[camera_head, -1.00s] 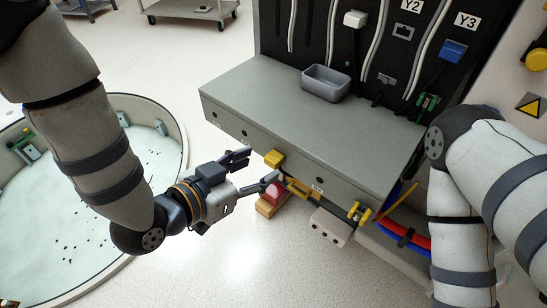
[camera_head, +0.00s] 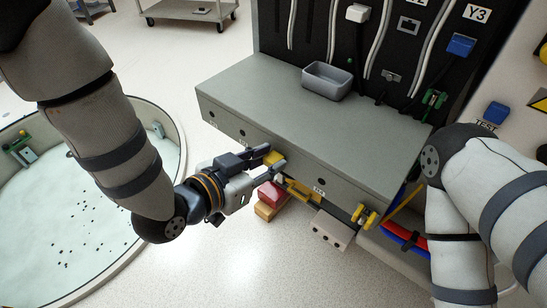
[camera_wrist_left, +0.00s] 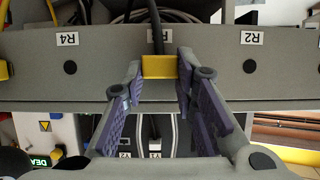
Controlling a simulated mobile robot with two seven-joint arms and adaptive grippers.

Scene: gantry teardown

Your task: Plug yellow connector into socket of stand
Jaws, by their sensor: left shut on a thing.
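The yellow connector (camera_head: 275,158) is at the front face of the grey bench (camera_head: 270,85). My left gripper (camera_head: 272,161) is shut on it. In the left wrist view the yellow connector (camera_wrist_left: 159,67) sits between the two purple-padded fingers (camera_wrist_left: 160,85), with a dark cable running from it. The fingers hide part of its sides. I cannot tell which thing is the stand; a beige block with holes (camera_head: 331,230) hangs below the bench front. My right arm is at the right, its gripper out of view.
A grey bin (camera_head: 327,82) stands on the bench before the black panel. A red block (camera_head: 271,194) on a wooden piece (camera_head: 270,209) lies under the bench edge. Yellow parts (camera_head: 366,216) and red and blue cables are at the bench's right. A round tub (camera_head: 75,215) is left.

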